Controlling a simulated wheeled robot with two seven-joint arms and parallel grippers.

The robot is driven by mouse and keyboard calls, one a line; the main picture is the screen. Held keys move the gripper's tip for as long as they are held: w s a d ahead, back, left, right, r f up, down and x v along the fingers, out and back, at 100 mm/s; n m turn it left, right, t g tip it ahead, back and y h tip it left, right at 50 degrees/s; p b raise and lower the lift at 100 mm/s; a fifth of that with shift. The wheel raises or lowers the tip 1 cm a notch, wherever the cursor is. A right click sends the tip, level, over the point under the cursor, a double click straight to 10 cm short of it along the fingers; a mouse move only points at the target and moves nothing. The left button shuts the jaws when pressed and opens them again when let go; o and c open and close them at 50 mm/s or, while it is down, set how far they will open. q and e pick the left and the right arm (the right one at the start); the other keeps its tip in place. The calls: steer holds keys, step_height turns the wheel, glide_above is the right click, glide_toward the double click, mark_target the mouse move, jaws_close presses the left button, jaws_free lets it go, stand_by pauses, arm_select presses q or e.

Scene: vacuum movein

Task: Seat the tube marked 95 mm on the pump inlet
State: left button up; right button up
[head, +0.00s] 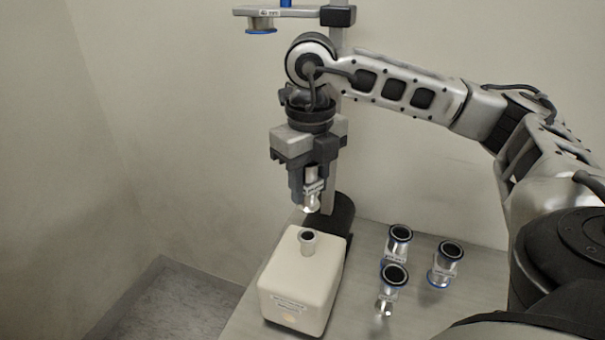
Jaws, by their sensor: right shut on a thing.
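My right gripper (312,196) points down and is shut on a small shiny metal tube (313,178) with a white label. The label is too small to read. The tube is upright above the pump (302,282), a cream box with a dark rear part. The pump inlet (308,237) is a short metal stub with a dark opening on its top. The held tube's lower end appears a little above and behind the inlet, apart from it. My left gripper is not in view.
Several labelled metal tubes stand on the grey table right of the pump: one at the back (399,240), one at right (444,262), one in front (391,287). A post behind the pump carries an arm with a blue-rimmed fitting (261,25).

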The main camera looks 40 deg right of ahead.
mark_target(309, 208)
steer(key=shift+s+f+b, duration=0.1)
steer(key=shift+f+b, duration=0.45)
steer(key=shift+f, duration=0.2)
step_height(309, 208, down, 2)
steer(key=shift+f+b, duration=0.25)
steer(key=shift+b, duration=0.7)
steer(key=shift+f+b, duration=0.6)
steer(key=shift+f, duration=0.15)
steer(key=shift+f+b, duration=0.3)
steer(key=shift+f, duration=0.05)
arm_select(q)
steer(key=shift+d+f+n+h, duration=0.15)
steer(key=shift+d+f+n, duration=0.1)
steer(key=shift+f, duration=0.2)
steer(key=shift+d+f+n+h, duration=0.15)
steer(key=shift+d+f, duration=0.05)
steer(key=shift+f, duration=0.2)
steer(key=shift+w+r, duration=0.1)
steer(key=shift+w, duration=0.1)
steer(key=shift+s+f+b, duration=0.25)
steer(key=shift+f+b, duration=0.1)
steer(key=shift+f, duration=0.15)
arm_select(e)
steer(key=shift+f, duration=0.3)
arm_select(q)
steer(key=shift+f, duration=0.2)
arm_select(e)
steer(key=shift+f, duration=0.25)
